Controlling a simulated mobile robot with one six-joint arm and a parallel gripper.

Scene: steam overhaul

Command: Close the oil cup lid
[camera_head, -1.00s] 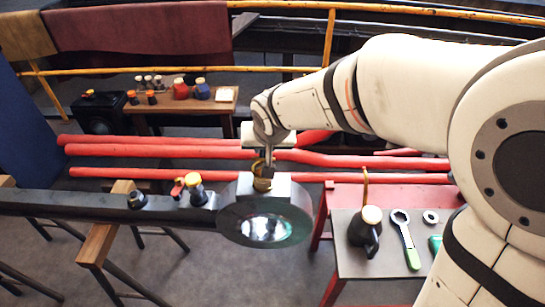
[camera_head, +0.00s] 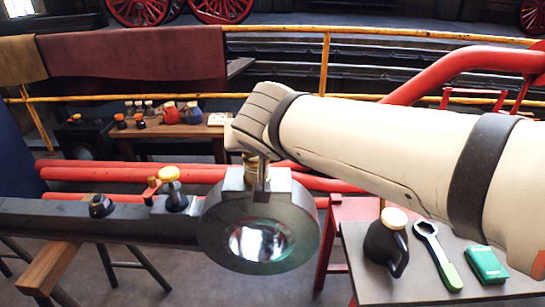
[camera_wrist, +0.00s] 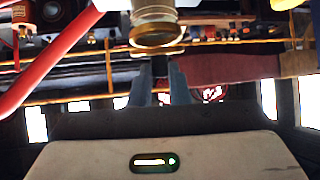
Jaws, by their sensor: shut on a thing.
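The brass oil cup (camera_head: 249,168) stands upright on the dark block above the round rod end (camera_head: 226,236). In the wrist view the cup (camera_wrist: 154,28) shows at the top as a gold cylinder with a round rim. My fingers (camera_wrist: 161,88) are close together around a narrow dark part just below that rim, which looks like the oil cup lid. The lid's exact angle is hidden by the fingers and wrist.
A yellow-topped fitting (camera_head: 176,190) and a dark knob (camera_head: 100,206) stand on the rod to the left. A table (camera_head: 375,285) at right holds a black oil can (camera_head: 385,245), a wrench (camera_head: 437,258) and a green box (camera_head: 486,264). Red pipes run behind.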

